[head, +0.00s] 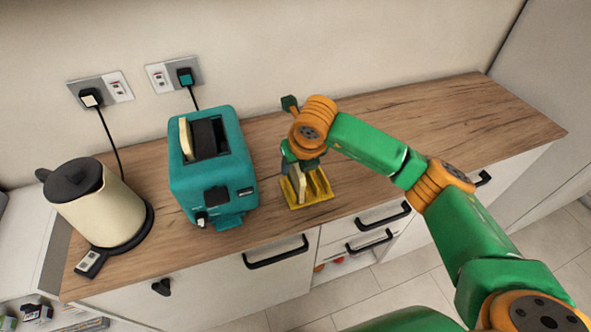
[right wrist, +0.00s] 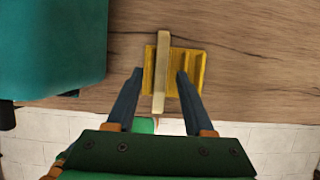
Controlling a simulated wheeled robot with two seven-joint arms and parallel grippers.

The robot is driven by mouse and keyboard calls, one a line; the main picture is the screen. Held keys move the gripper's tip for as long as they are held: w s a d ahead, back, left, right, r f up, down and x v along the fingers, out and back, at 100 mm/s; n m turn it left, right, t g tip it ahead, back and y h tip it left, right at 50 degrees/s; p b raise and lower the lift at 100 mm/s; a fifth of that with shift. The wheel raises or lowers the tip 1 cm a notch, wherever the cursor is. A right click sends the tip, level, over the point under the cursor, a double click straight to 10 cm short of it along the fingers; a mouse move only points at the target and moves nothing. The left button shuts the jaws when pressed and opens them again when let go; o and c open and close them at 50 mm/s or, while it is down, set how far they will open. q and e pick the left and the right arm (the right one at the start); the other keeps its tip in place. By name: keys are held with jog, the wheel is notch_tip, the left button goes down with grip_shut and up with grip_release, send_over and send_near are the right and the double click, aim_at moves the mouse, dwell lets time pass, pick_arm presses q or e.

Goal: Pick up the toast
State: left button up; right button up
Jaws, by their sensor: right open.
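A pale slice of toast (head: 301,184) stands upright in a yellow toast rack (head: 322,190) on the counter. My right gripper (head: 292,166) is over the rack from above, partly hidden by its own wrist. In the right wrist view the gripper (right wrist: 158,76) is open, one finger on each side of the toast (right wrist: 161,68), with a gap on both sides. The rack's ridged part (right wrist: 193,70) shows to the right of the slice. Another slice of bread (head: 185,138) stands in the left slot of the teal toaster (head: 213,170). My left gripper is out of view.
The toaster stands left of the rack and also shows in the right wrist view (right wrist: 50,45). A cream kettle (head: 103,212) is at the far left. Two wall sockets (head: 100,89) with cords are behind. The wooden counter (head: 440,115) is clear to the right.

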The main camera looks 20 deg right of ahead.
jog(key=shift+w+f, duration=0.35)
jog(key=shift+f, duration=0.2)
jog(key=shift+w+f, duration=0.3)
jog(key=shift+w, duration=0.1)
jog(key=shift+s+r, duration=0.15)
jog(key=shift+s, duration=0.1)
grip_shut()
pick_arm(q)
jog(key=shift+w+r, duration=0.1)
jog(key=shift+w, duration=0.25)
pick_arm(e)
jog(key=shift+w, duration=0.1)
jog(key=shift+r+b, duration=0.15)
jog(key=shift+b, duration=0.2)
jog(key=r+b, duration=0.2)
jog(key=r, duration=0.1)
jog(key=shift+a, duration=0.2)
pick_arm(q)
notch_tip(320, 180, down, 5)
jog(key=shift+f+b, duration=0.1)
jog(key=shift+b, duration=1.15)
pick_arm(e)
jog(key=s+a+r, duration=0.8)
jog(key=s+r, duration=0.1)
jog(key=s, duration=0.2)
jog(key=shift+s+r, duration=0.2)
jog(key=shift+r, duration=0.1)
